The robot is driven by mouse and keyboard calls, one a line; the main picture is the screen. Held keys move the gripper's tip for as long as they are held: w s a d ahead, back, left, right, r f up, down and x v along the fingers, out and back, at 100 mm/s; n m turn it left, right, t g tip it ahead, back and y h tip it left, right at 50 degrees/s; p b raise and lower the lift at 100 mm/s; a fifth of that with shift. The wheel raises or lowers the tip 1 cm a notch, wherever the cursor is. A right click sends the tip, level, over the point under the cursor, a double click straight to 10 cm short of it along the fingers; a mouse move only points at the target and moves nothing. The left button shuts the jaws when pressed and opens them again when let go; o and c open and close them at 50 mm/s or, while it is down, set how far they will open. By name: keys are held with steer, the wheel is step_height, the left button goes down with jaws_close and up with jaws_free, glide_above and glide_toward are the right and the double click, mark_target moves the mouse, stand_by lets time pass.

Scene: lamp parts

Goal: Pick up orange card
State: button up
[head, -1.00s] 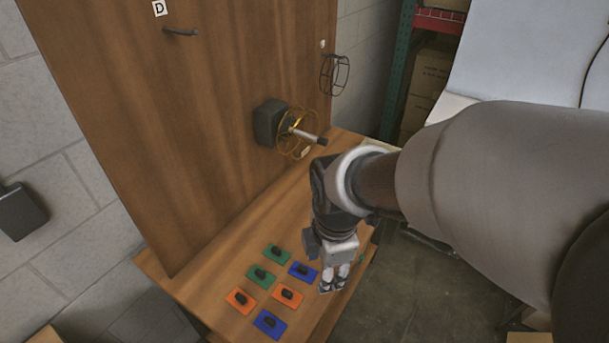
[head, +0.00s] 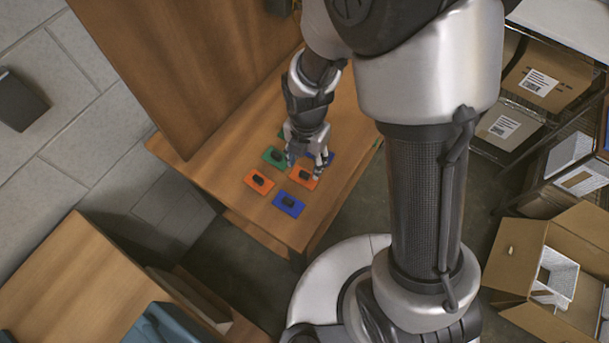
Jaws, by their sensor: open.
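Two orange cards, each with a dark knob on top, lie on the wooden table. The left orange card (head: 259,181) is fully in view and clear of my gripper. The right orange card (head: 304,176) lies just below and partly behind my gripper (head: 308,167). My gripper points down with its fingers apart over or beside this right card. I cannot tell whether the fingers touch it. Nothing shows held between them.
A wooden panel (head: 195,70) rises behind the table (head: 195,163). An open cardboard box (head: 520,262) stands at right.

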mark_target(303, 175)
steer(key=f+b, duration=0.1)
steer(key=f, duration=0.1)
steer(key=f+b, duration=0.1)
steer(key=f, duration=0.1)
steer(key=a+f+b, duration=0.1)
steer(key=f, duration=0.1)
steer(key=shift+s+f, duration=0.15)
steer(key=shift+f, duration=0.1)
steer(key=shift+r, duration=0.1)
steer(key=shift+c, duration=0.5)
steer(key=c, duration=0.9)
steer(key=shift+o, duration=0.2)
step_height(303, 175, up, 20)
steer(key=p, duration=0.7)
